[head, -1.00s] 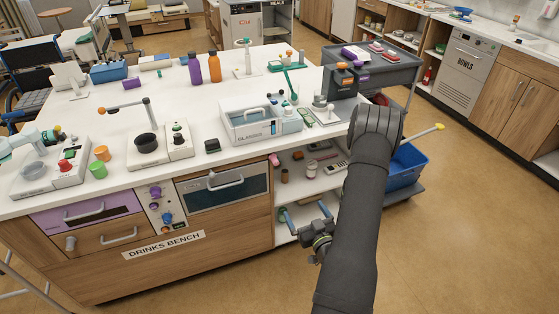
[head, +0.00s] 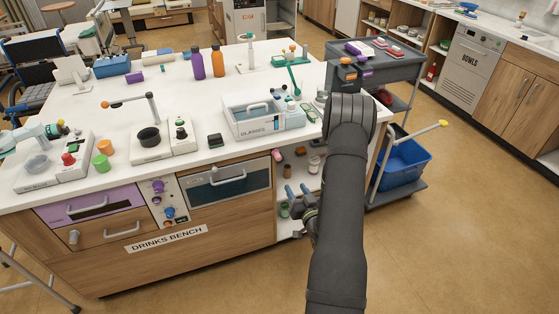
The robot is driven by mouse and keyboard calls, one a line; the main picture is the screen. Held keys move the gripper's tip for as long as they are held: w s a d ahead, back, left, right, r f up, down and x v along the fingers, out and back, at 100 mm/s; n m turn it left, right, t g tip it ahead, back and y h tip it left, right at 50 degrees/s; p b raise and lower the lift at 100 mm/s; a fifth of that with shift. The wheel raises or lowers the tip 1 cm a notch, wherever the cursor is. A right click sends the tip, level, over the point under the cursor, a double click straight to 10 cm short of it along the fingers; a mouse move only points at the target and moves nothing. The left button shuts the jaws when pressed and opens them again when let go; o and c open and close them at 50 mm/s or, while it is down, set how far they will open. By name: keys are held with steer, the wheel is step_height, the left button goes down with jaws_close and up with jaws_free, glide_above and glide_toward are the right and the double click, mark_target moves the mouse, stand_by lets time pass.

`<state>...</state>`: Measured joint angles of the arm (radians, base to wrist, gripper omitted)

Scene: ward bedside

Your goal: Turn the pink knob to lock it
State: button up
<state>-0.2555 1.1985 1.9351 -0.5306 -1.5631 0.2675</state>
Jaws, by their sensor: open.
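A control panel (head: 162,204) is set in the front of the drinks bench, between the purple drawer and the dark-windowed oven door. A purple knob (head: 157,186) sits near its top, with a blue knob (head: 169,212) lower down. I cannot make out a clearly pink knob on it; the parts are small. My gripper (head: 294,198) is open and empty, in front of the bench's open shelves, well to the right of the panel and touching no knob. My dark arm hides part of the bench's right end.
The oven door (head: 228,186) with its bar handle lies between the panel and my gripper. Drawer handles (head: 122,230) stick out left of the panel. A grey cart (head: 392,66) with a blue bin (head: 405,160) stands right of my arm. The floor before the bench is clear.

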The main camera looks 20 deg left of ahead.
mark_target(279, 159)
steer(key=x, duration=1.7)
jaws_close()
